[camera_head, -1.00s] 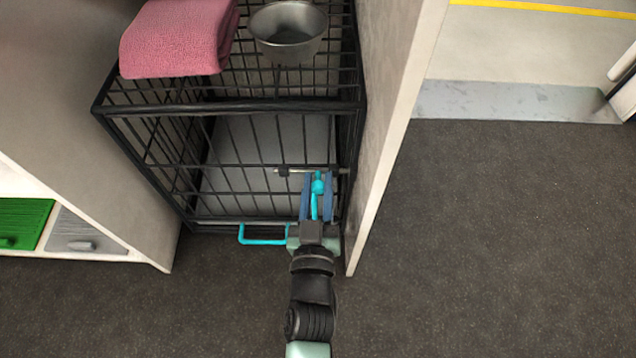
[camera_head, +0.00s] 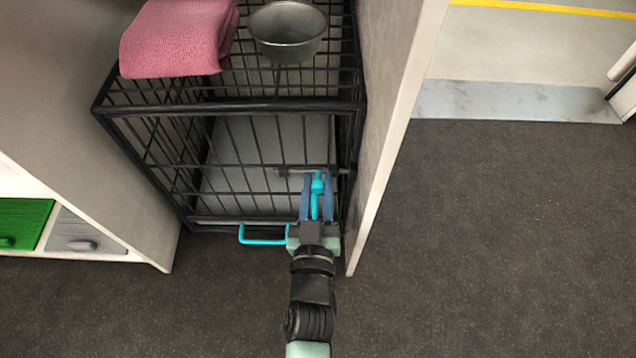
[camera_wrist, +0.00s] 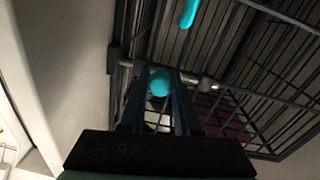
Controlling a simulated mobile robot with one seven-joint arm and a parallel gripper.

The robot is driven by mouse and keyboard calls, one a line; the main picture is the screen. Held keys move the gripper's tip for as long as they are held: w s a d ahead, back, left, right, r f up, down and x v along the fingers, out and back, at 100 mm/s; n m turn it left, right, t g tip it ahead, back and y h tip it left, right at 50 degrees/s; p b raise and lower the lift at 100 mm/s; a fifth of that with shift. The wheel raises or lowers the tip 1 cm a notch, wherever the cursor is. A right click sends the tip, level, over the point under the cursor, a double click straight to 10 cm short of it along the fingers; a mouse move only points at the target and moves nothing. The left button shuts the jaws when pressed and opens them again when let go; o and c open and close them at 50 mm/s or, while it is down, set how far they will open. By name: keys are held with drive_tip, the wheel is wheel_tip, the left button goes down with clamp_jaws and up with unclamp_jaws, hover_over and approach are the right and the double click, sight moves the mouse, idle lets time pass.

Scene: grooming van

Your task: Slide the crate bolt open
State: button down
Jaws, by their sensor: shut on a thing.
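The black wire crate (camera_head: 235,107) stands between two pale panels. A cyan bolt knob (camera_head: 318,186) sits on the bolt. My gripper (camera_head: 317,190) is at the right side of the crate front, shut on the cyan knob. In the wrist view the round cyan knob (camera_wrist: 160,83) shows between the two blue fingers, and the bolt (camera_wrist: 204,83) runs behind them. The fingers hide part of the bolt. A cyan handle (camera_head: 263,240) is low on the crate front, left of my gripper.
A pink towel (camera_head: 178,38) and a metal bowl (camera_head: 288,32) rest on the crate top. A pale panel (camera_head: 385,140) stands close to the right of my gripper. Green (camera_head: 22,222) and grey drawers are at left. The dark floor at right is clear.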

sight(298, 167)
drive_tip(key=a+p, duration=0.2)
drive_tip(key=p, duration=0.1)
drive_tip(key=shift+r, duration=0.25)
drive_tip(key=shift+a+f+p, duration=0.25)
drive_tip(key=shift+a+p, duration=0.5)
drive_tip(key=shift+a, duration=0.25)
drive_tip(key=c, duration=0.6)
unclamp_jaws()
drive_tip(key=s+p, duration=0.2)
drive_tip(key=s, duration=0.2)
drive_tip(key=s+p, duration=0.1)
drive_tip(key=s, duration=0.3)
drive_tip(key=s+p, duration=0.2)
drive_tip(key=s, duration=0.3)
drive_tip(key=shift+a+p, duration=0.3)
drive_tip(key=shift+a, duration=0.05)
